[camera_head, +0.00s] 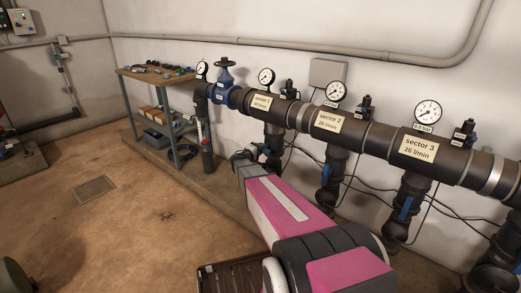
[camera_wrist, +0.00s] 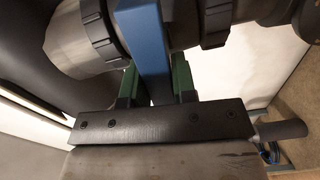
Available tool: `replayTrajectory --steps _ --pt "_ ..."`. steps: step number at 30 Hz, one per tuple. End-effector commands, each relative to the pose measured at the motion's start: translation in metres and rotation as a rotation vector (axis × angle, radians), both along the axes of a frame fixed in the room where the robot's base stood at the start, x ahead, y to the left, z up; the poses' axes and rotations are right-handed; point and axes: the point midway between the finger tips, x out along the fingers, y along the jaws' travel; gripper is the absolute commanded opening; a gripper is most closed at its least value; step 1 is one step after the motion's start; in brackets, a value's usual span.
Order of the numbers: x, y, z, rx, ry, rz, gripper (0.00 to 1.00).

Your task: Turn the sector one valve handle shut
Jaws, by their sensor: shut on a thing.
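The blue sector one valve handle (camera_wrist: 147,40) is a flat bar running up the middle of the wrist view. My gripper (camera_wrist: 155,76) has its two green fingers on either side of the bar and is shut on it. In the head view my gripper (camera_head: 246,154) is at the drop pipe (camera_head: 273,142) below the sector 1 label (camera_head: 261,102). There the handle is hidden by my gripper and arm. Dark pipe fittings (camera_wrist: 100,30) stand close to the handle in the wrist view.
The sector 2 blue handle (camera_head: 327,173) and sector 3 blue handle (camera_head: 406,207) lie along their drop pipes to the right. Thin black cables (camera_head: 362,183) hang behind. A blue handwheel valve (camera_head: 224,88) and a workbench (camera_head: 155,75) stand left. Open floor (camera_head: 130,210) lies left.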

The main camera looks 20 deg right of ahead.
Motion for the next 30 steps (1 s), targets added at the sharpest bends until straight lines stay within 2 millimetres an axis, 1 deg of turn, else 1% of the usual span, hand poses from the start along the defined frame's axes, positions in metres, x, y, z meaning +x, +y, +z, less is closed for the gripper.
replayTrajectory --steps 9,24,25,27,30 --pt "-0.0003 0.0004 -0.0021 -0.059 0.092 0.0 0.02" --pt "-0.0002 0.0006 -0.0023 -0.067 0.106 0.0 0.02" --pt "-0.0002 0.0006 -0.0023 -0.067 0.106 0.0 0.29" --pt "-0.0001 0.0005 -0.0023 -0.067 0.105 0.0 0.49" --pt "-0.0001 0.0004 -0.002 -0.067 0.105 0.0 0.49"
